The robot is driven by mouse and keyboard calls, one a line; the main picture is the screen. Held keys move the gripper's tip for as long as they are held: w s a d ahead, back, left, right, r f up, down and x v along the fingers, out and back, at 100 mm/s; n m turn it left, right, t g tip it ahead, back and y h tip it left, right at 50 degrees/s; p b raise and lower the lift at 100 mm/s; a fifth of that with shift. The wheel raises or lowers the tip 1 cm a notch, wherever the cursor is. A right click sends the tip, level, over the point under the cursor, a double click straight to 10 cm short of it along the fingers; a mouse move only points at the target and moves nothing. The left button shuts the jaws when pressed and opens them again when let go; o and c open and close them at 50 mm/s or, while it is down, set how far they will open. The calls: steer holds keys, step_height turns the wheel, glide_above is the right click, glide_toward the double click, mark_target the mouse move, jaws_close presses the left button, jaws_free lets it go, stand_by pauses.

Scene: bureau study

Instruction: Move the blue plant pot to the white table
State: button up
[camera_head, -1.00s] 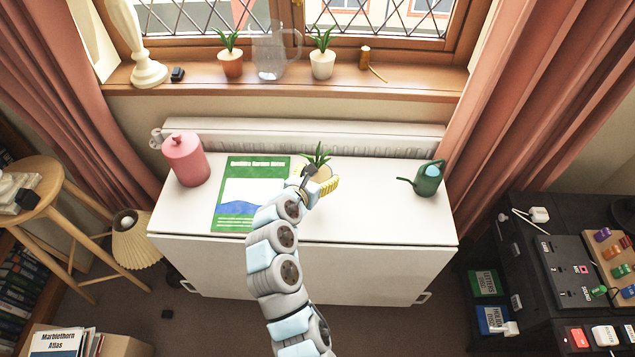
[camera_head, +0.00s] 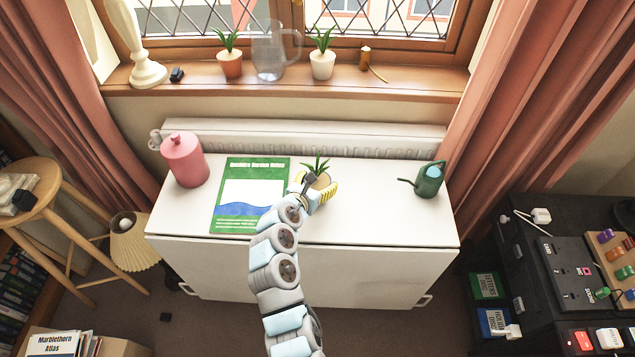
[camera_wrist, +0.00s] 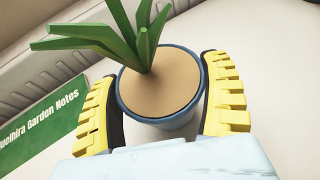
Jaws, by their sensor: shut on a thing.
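The blue plant pot (camera_wrist: 170,122) with green spiky leaves and brown soil sits between the two yellow fingers of my gripper (camera_wrist: 165,110) in the wrist view. The fingers are shut on its sides. In the head view my gripper (camera_head: 318,190) is over the middle of the white table (camera_head: 375,215), and the plant (camera_head: 317,166) shows above it. The pot body is mostly hidden there by the gripper. I cannot tell whether the pot's base touches the table top.
A green booklet (camera_head: 250,170) lies left of the gripper, with a pink canister (camera_head: 186,160) beyond it. A green watering can (camera_head: 429,180) stands at the right. Two other potted plants, orange (camera_head: 231,65) and white (camera_head: 322,66), stand on the windowsill.

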steer(key=o, duration=1.1)
steer(key=shift+f, duration=0.1)
